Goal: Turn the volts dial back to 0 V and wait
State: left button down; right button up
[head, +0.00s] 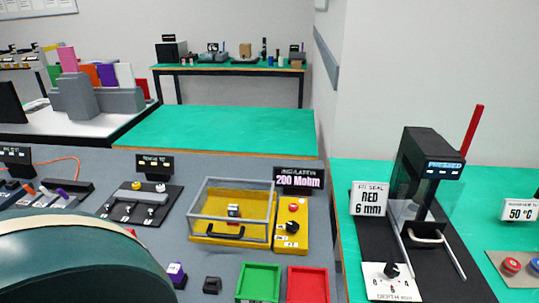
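The insulation tester is a yellow unit with a clear-lidded box (232,210) and a control panel (290,243) on its right side. A small black dial (292,227) sits on the panel, with a small white label below it. Its setting is too small to read. A red button (293,207) is above the dial. The black sign (298,180) behind the panel reads 200 Mohm. The lid looks closed over a small dark and red item (233,210). Neither of my grippers is in view.
Green (259,282) and red (308,284) trays stand in front of the tester. A purple block (177,274) and a black block (212,285) lie to their left. A black press (432,175) with a depth dial (391,270) stands right. The lower left is blocked from sight.

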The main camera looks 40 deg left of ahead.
aim_at(292, 227)
jog(key=u, duration=0.95)
